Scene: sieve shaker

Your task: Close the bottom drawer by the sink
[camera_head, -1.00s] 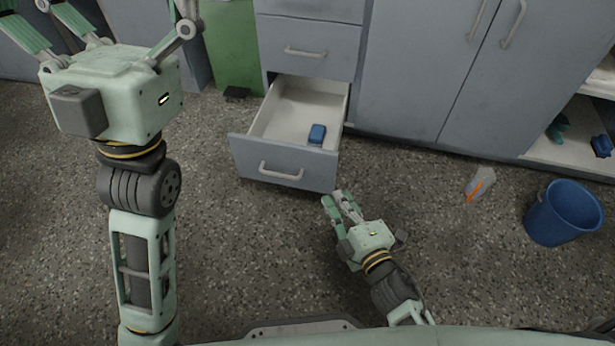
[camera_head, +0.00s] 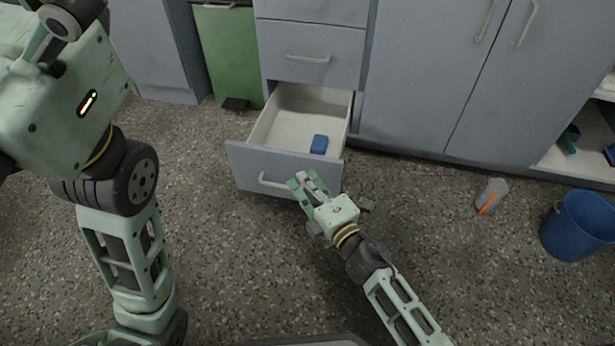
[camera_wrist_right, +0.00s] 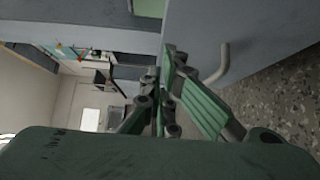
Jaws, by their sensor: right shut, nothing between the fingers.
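The bottom drawer (camera_head: 238,165) is pulled out of the grey cabinet, with a small blue object (camera_head: 319,144) lying inside. Its front has a pale bar handle (camera_head: 270,181). My right gripper (camera_head: 303,180) is shut and empty, in front of the right half of the drawer front, close to it. In the right wrist view the shut fingers (camera_wrist_right: 172,62) are beside the drawer front (camera_wrist_right: 200,35) and the handle (camera_wrist_right: 222,65). Whether they touch cannot be told. My left gripper's body fills the upper left of the head view; its fingertips are out of frame.
A green bin (camera_head: 228,55) stands left of the drawers. Tall cabinet doors (camera_head: 420,75) are to the right. A bottle with orange (camera_head: 490,197) lies on the floor near a blue bucket (camera_head: 578,225). The speckled floor before the drawer is otherwise clear.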

